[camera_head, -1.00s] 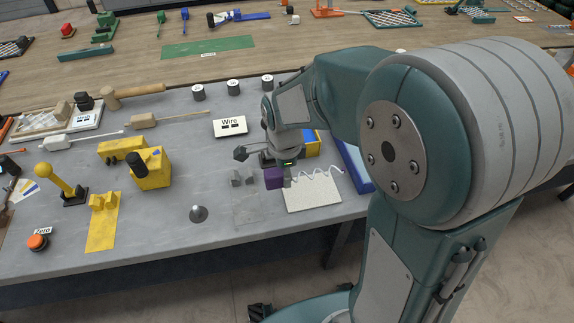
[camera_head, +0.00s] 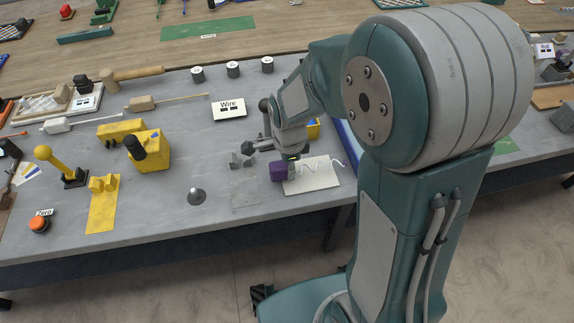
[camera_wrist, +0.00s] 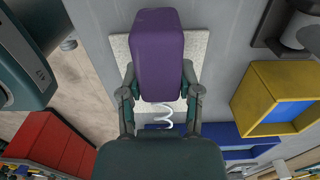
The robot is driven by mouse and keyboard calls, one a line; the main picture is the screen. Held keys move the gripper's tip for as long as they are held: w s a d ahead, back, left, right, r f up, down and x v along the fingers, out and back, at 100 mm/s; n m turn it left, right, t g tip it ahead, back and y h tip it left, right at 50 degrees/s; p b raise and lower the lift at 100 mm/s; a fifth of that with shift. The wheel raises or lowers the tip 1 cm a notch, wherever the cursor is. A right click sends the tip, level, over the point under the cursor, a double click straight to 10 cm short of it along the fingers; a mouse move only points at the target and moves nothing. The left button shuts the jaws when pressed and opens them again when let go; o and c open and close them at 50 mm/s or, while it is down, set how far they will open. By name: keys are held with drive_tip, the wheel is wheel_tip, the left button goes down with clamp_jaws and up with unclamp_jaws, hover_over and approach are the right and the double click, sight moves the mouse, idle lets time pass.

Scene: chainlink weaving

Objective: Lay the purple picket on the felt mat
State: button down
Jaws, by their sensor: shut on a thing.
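The purple picket's thick purple block (camera_head: 277,171) is in my gripper (camera_head: 290,165) at the left edge of the pale felt mat (camera_head: 318,180). In the wrist view the purple block (camera_wrist: 158,50) stands between my two fingers (camera_wrist: 160,94), over the mat (camera_wrist: 201,48). A white zigzag wire (camera_head: 338,162) runs from beside the block across the mat's far side; a short stretch of the wire (camera_wrist: 164,116) shows in the wrist view. Its join to the block is hidden. I cannot tell whether the block touches the mat.
A yellow and blue box (camera_wrist: 277,98) stands close by the mat. A blue tray (camera_wrist: 232,141) and a red box (camera_wrist: 48,146) are also near. The bench's front edge is just before the mat.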

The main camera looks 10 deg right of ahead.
drive_tip(key=shift+a+f, duration=0.25)
drive_tip(key=shift+d+f, duration=0.2)
drive_tip(key=shift+f, duration=0.05)
idle(0.3)
drive_tip(key=shift+c, duration=1)
unclamp_jaws()
drive_tip(key=shift+a, duration=0.1)
wheel_tip(320, 180, up, 12)
drive_tip(key=shift+a+f, duration=0.1)
